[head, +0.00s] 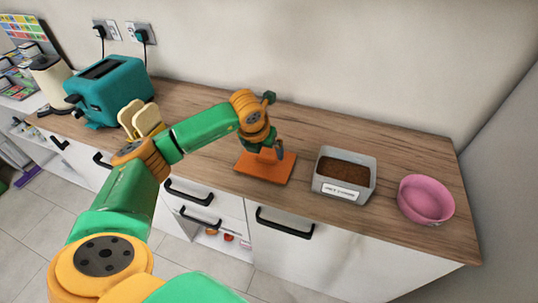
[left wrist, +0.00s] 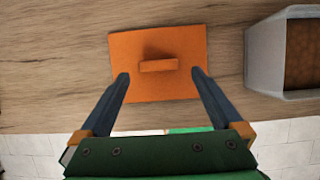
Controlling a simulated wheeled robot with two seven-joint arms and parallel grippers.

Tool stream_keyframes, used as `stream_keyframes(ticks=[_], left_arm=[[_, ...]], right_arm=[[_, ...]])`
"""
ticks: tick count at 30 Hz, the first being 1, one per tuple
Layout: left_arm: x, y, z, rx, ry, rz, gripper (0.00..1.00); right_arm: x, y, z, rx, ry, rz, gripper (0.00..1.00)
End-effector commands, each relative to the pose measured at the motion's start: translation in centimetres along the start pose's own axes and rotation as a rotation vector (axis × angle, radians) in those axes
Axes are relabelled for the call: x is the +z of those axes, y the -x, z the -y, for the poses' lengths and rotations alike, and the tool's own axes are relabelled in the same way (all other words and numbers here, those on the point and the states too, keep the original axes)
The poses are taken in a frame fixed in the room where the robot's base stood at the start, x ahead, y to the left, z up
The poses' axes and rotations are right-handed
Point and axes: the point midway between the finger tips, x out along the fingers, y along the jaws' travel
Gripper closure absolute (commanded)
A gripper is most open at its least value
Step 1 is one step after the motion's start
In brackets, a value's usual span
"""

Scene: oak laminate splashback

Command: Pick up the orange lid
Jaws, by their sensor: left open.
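The orange lid (head: 264,167) is a flat square plate lying on the wooden counter, below my left gripper (head: 270,150). In the left wrist view the lid (left wrist: 180,85) shows a raised bar handle (left wrist: 158,65) in its middle. My left gripper also shows there, its two dark fingers (left wrist: 160,75) spread apart, one to each side of the handle. The fingers are open with nothing between them but the view of the lid. I cannot tell how high they are above it. My right gripper is not in view.
A grey container (head: 344,176) of brown contents with a white label stands right of the lid. A pink bowl (head: 425,199) is further right. A teal toaster (head: 110,92) stands at the left. The counter (head: 210,97) behind the lid is clear; its front edge is close.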

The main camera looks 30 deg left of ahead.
Motion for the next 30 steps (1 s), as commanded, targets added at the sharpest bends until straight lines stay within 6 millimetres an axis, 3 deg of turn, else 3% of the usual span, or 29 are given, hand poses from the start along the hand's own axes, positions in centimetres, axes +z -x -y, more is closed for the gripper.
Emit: stream_keyframes(ticks=[2,6,13,22,30], left_arm=[[0.1,-1.1,-0.3,0.001,0.002,-0.006,0.00],[0.0,-3.6,-0.3,-0.001,0.002,-0.003,0.00],[0.0,-4.0,-0.3,-0.002,0.000,0.000,0.00],[0.0,-4.0,-0.3,-0.002,0.000,-0.001,0.79],[0.1,-3.8,-0.3,-0.003,0.001,0.000,0.79]], right_arm=[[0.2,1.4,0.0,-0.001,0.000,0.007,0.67],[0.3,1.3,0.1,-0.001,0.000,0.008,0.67],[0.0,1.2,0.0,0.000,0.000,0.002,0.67],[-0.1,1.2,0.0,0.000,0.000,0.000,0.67],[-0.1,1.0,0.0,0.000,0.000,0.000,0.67]])
